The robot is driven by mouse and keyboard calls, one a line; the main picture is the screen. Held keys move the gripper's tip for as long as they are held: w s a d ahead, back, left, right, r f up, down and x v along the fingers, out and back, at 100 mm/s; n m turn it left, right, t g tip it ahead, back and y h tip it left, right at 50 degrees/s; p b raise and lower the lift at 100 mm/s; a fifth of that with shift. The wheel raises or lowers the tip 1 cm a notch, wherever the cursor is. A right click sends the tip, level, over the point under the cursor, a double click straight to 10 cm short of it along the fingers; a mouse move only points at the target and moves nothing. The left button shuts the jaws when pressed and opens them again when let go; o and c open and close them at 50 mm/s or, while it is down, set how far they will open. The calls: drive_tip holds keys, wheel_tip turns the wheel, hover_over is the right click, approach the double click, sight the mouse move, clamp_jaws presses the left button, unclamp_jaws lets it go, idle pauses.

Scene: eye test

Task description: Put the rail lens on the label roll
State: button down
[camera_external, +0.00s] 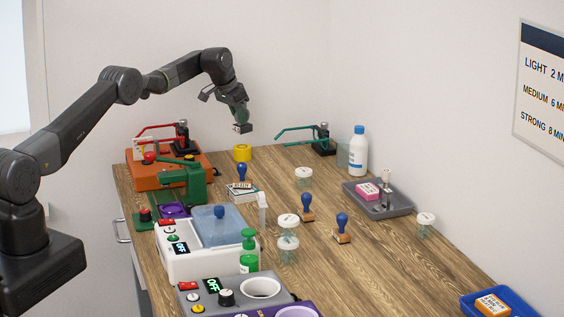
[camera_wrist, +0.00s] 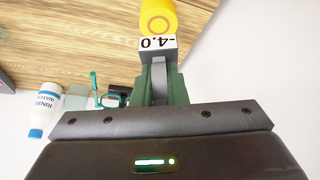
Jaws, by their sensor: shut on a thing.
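My gripper (camera_external: 239,118) points down over the far end of the table and is shut on the rail lens (camera_external: 243,128), a small dark block with a pale face. The label roll (camera_external: 242,153) is a yellow ring standing on the table near the back edge. The lens hangs above the roll with a visible gap in the external view. In the wrist view the roll (camera_wrist: 157,14) shows just beyond the lens, partly cut off.
An orange machine (camera_external: 150,179) and a green press (camera_external: 185,183) stand left of the roll. A blue-handled stamp (camera_external: 242,174) on a box is in front. A teal-armed stand (camera_external: 323,146) and white bottle (camera_external: 358,155) are to the right. The middle right has bare wood.

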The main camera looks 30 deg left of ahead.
sight(236, 123)
drive_tip(key=shift+f+p, duration=0.35)
drive_tip(key=shift+f, duration=2.05)
drive_tip(key=shift+f, duration=0.15)
drive_tip(key=c, duration=1.5)
unclamp_jaws()
drive_tip(key=shift+o, duration=0.2)
drive_tip(key=b+v, duration=0.3)
drive_tip(key=v, duration=0.9)
